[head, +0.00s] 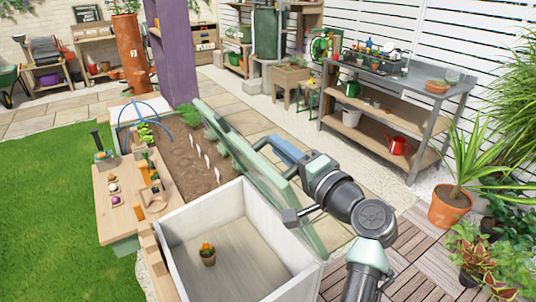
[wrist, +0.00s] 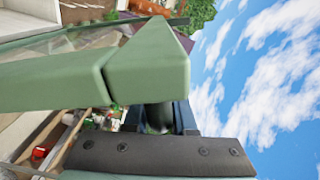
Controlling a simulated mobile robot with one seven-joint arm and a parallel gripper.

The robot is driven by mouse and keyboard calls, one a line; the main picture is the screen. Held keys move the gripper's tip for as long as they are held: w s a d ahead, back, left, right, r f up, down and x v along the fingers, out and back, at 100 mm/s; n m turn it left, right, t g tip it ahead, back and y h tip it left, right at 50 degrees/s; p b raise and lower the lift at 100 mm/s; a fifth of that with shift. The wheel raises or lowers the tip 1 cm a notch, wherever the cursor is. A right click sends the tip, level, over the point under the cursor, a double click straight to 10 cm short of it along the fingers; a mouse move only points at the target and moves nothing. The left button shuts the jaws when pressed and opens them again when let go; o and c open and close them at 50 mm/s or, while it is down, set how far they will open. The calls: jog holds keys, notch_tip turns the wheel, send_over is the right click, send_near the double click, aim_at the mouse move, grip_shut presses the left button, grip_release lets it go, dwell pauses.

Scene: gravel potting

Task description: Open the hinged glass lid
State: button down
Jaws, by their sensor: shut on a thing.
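The hinged glass lid (head: 245,150) has a pale green frame and stands steeply tilted up along the right side of a pale open box (head: 220,279). My gripper (head: 272,148) is shut on the lid at its outer side. In the wrist view the lid's green frame (wrist: 60,85) fills the middle, close to the camera. A dark post shows beneath the frame's corner, by my gripper (wrist: 158,120). The exact grip, on frame or handle, is partly hidden. A small pot with an orange-topped plant (head: 208,256) stands inside the box.
A soil bed (head: 190,165) with white markers lies behind the box. A wooden bench (head: 115,205) with small items is on the left. A purple post (head: 174,50) rises behind. A grey-topped potting table (head: 400,85) and a potted plant (head: 450,207) stand to the right.

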jog(key=shift+w+d+r, duration=0.35)
jog(key=shift+w+d, duration=0.05)
jog(key=shift+d, duration=0.15)
jog(key=c, duration=0.8)
grip_release()
jog(key=shift+a, duration=0.1)
jog(key=shift+o, duration=0.2)
jog(key=shift+s+f, duration=0.1)
jog(key=b+v, duration=0.1)
jog(key=v, duration=1.2)
jog(key=shift+b, duration=0.4)
